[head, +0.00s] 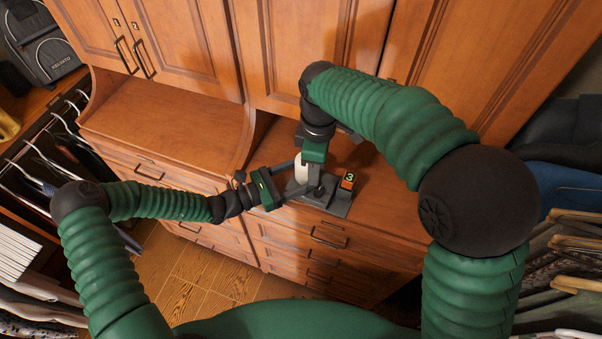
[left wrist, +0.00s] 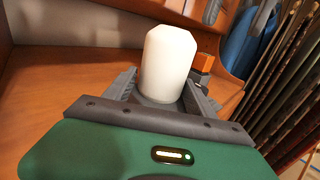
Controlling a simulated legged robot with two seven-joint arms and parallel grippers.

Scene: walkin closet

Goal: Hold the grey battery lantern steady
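The lantern's pale white cylinder (left wrist: 168,62) stands upright in the left wrist view, with the grey lower part mostly hidden. In the head view, its white part (head: 301,172) shows on the wooden counter. My left gripper (left wrist: 163,88) has one finger on each side of the lantern, low down; whether both fingers press on it is unclear. It also shows in the head view (head: 302,180), reaching in from the left. My right gripper (head: 318,182) points down from above, close beside the lantern; its fingertips are small and partly hidden.
A small orange and black block marked 3 (head: 348,181) stands right of the lantern, near a flat grey plate (head: 339,203). Cabinet doors (head: 310,45) rise behind. The counter at left (head: 170,115) is clear. Clothes hang on both sides.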

